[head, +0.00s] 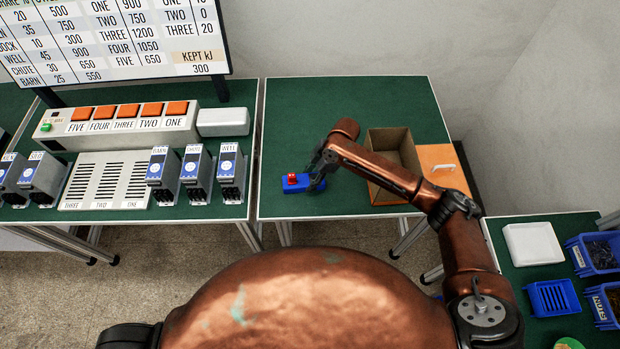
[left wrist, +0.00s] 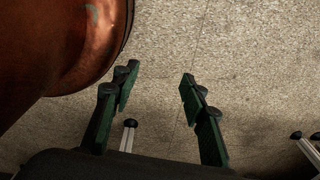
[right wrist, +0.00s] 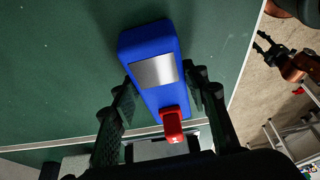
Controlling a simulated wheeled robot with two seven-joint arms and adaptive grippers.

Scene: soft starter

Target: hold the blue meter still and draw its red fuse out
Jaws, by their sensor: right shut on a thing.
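The blue meter (head: 297,184) lies on the green table near its front edge. In the right wrist view the meter (right wrist: 150,45) shows a grey plate on its face. The red fuse (right wrist: 172,125) sits at its end nearest that camera and also shows in the head view (head: 292,176). My right gripper (head: 318,178) is shut on the meter, one finger at each side. My left gripper (left wrist: 155,82) is open and empty above the floor. It is outside the head view, but its fingers show at the right wrist view's upper right (right wrist: 262,42).
An open wooden box (head: 393,195) stands right of the meter, beside an orange panel with a handle (head: 443,168). On the left table are a button box (head: 120,126), a slotted grey block (head: 105,181) and several blue-grey modules (head: 198,175). The table left of the meter is clear.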

